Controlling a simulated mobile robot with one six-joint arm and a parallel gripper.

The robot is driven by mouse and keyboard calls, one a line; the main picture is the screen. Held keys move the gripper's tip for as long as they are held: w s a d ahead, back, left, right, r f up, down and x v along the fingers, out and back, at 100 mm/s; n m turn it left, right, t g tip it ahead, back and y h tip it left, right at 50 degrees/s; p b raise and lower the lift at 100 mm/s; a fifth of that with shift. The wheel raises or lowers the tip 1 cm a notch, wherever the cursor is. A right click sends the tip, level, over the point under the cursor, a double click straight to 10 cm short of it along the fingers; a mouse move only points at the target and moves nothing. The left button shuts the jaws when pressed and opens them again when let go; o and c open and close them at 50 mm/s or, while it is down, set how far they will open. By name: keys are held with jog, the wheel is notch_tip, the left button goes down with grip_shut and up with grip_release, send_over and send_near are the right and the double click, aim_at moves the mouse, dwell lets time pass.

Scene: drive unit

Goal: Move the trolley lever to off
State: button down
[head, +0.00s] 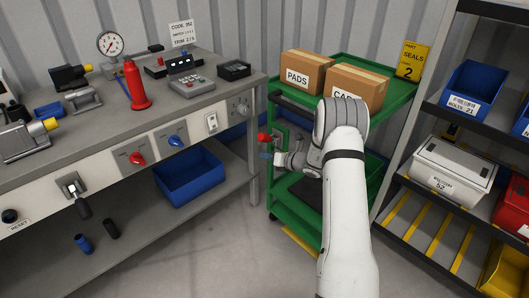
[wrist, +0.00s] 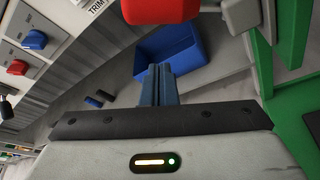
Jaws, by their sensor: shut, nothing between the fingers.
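The green trolley (head: 290,213) stands right of the workbench. Its lever has a red knob (head: 263,138) and sits on a grey plate (head: 280,134) on the trolley's near left side. My gripper (head: 266,155) is shut and empty, with its fingertips just below the red knob. In the wrist view the red knob (wrist: 160,9) shows large at the top edge, beyond the closed blue fingers (wrist: 157,84). I cannot tell whether the fingers touch the lever. The lever's shaft and any position marks are hidden or too small to read.
Boxes marked PADS (head: 296,77) and another carton (head: 365,83) stand on the trolley top. The workbench (head: 215,105) with switches is on the left, a blue bin (head: 188,180) on its lower shelf. A rack with bins (head: 455,165) stands close on the right.

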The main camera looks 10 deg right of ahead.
jog(key=v, duration=0.7)
jog(key=shift+s+p, duration=0.2)
jog(key=shift+p, duration=0.25)
jog(key=shift+d, duration=0.15)
